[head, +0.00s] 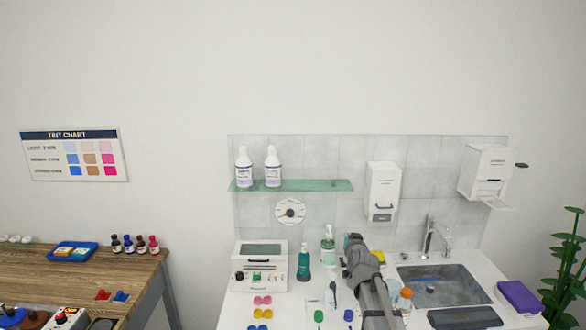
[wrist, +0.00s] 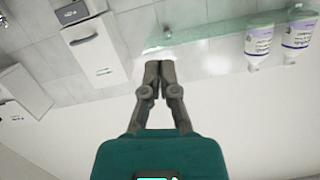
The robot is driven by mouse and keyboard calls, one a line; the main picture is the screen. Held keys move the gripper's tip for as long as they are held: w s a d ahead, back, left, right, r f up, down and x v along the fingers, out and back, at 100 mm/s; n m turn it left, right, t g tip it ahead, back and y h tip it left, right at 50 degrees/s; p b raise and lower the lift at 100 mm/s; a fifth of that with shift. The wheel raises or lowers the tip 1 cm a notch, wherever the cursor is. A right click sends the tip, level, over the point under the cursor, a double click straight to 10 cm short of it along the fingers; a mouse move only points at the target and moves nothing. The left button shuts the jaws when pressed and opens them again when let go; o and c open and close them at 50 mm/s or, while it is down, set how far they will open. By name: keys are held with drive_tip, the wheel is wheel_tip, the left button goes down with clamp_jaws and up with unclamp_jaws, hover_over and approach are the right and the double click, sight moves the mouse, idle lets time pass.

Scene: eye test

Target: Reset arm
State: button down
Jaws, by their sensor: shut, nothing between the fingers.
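My arm (head: 372,285) reaches up from the bottom of the head view, over the white counter and in front of the tiled wall. Its far end, with a bit of teal, is near the wall; the fingers cannot be made out there. In the wrist view my gripper (wrist: 158,68) shows its two grey fingers together, shut and empty, beyond the teal body (wrist: 160,155). The fingertips appear against the tiled wall and the glass shelf, touching nothing that I can see. The wrist view looks upside down.
The glass shelf (head: 310,186) holds two bottles. Wall dispensers (head: 383,190) (head: 487,172) hang to its right. The counter bears a white device (head: 260,268), a teal bottle (head: 303,266), a pump bottle (head: 328,250), colored cases and a sink (head: 440,283). A wooden table (head: 75,273) stands left.

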drive_tip(key=s+f+n+g+b, duration=0.1)
drive_tip(key=s+f+g+b, duration=0.4)
drive_tip(key=s+f+g, duration=0.3)
drive_tip(key=s+a+f+g+b, duration=0.1)
drive_tip(key=s+f+g+b, duration=0.3)
drive_tip(key=s+f, duration=1.3)
drive_tip(key=s+g, duration=0.3)
drive_tip(key=s, duration=0.4)
drive_tip(key=shift+s+n+g+h+b, duration=0.3)
drive_tip(key=shift+s+n+g+b, duration=0.05)
drive_tip(key=shift+n+g, duration=0.05)
